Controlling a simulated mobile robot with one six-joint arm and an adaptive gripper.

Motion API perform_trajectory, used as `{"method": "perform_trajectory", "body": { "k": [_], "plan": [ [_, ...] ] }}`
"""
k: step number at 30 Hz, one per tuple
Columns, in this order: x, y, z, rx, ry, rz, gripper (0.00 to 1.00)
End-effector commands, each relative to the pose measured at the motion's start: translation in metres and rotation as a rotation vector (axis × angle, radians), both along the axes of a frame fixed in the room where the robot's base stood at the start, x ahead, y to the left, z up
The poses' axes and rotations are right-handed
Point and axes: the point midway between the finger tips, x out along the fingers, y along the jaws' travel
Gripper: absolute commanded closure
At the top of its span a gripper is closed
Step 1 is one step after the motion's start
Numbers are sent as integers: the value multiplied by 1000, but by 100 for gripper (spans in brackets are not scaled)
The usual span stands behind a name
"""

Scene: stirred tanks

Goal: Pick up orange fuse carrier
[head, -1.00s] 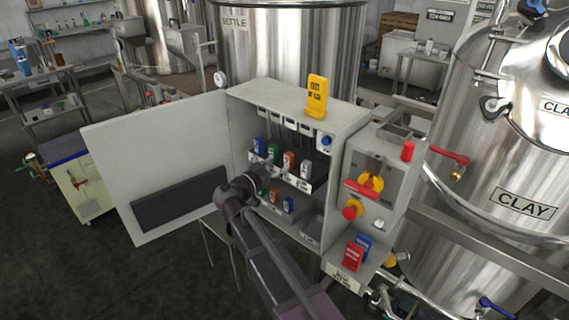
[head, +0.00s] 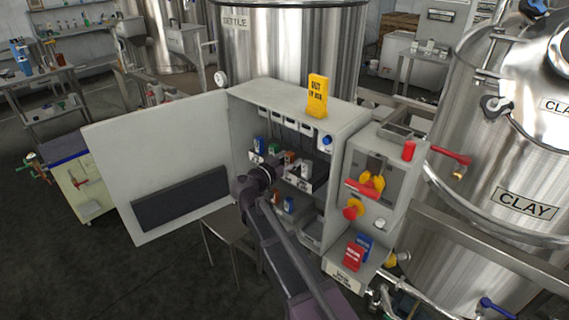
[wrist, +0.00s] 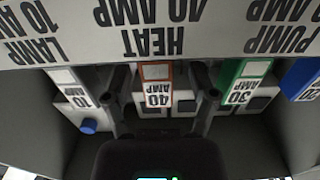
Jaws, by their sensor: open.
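The orange fuse carrier (wrist: 156,73), marked 40 AMP, sits in the open grey cabinet's row, under the HEAT 40 AMP label in the wrist view. In the head view this orange carrier (head: 290,158) is partly hidden by my gripper (head: 273,170). My gripper (wrist: 162,80) is open, with one dark finger on each side of the orange carrier in the wrist view. I cannot tell whether the fingers touch it. Another small orange piece (head: 278,202) lies lower in the cabinet.
A white carrier (wrist: 72,88) and a green carrier (wrist: 244,80) flank the orange one, with a blue carrier (wrist: 302,77) beyond. The cabinet door (head: 150,155) stands open on the left. A switch box (head: 385,165) adjoins on the right.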

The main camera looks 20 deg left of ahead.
Motion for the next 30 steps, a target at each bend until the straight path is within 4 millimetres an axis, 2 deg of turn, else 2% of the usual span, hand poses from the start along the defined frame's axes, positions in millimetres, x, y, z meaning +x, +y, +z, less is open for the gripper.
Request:
{"method": "perform_trajectory", "body": {
  "k": [17, 20, 24, 25, 30],
  "plan": [
    [2, -2, 0, 0, 0, -1, 26],
    [2, -2, 0, 0, 0, -2, 52],
    [2, -2, 0, 0, 0, -2, 94],
    [2, -2, 0, 0, 0, -2, 100],
    [2, -2, 0, 0, 0, -2, 100]
  ]
}}
